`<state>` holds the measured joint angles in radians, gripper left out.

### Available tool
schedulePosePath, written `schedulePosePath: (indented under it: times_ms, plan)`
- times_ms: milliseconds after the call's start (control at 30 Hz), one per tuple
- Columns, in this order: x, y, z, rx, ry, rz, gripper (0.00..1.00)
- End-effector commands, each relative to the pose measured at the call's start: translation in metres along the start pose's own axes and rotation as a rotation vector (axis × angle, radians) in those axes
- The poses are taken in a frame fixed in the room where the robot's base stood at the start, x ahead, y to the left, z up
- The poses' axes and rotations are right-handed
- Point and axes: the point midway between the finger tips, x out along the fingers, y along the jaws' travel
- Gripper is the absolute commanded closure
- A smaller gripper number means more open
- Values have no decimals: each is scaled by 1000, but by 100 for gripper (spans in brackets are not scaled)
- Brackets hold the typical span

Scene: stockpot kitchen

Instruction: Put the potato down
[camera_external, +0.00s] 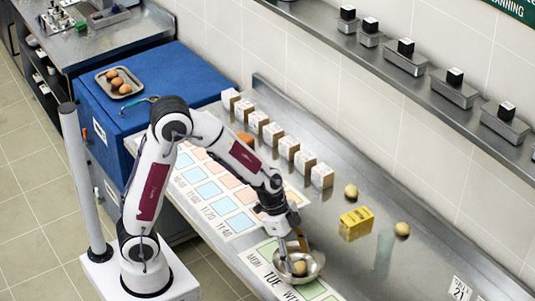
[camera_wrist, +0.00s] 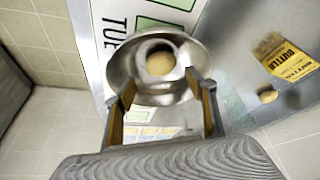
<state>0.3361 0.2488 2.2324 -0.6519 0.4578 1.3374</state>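A potato (camera_external: 299,267) lies inside a shiny metal bowl (camera_external: 316,268) on the steel counter. In the wrist view the potato (camera_wrist: 160,63) shows in the middle of the bowl (camera_wrist: 122,62), ahead of my fingertips. My gripper (camera_external: 296,250) points down at the bowl. In the wrist view my gripper (camera_wrist: 160,82) has its two fingers apart, with a clear gap between them and nothing seen held. The fingertips overlap the near part of the bowl; I cannot tell whether they touch it or the potato.
A yellow butter box (camera_external: 357,224) and two loose potatoes, one near the wall (camera_external: 351,190) and one farther right (camera_external: 402,229), lie on the counter. White boxes (camera_external: 288,147) line the back. A tray (camera_external: 107,91) of brown round items sits on the blue cabinet (camera_external: 170,76).

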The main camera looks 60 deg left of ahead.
Motion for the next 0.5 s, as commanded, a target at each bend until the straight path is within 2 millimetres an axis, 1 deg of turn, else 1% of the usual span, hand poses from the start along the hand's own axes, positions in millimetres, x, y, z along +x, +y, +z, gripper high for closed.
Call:
schedulePosePath:
  times_ms: [500]
  plan:
    - [0,0,0,0,0,0,44]
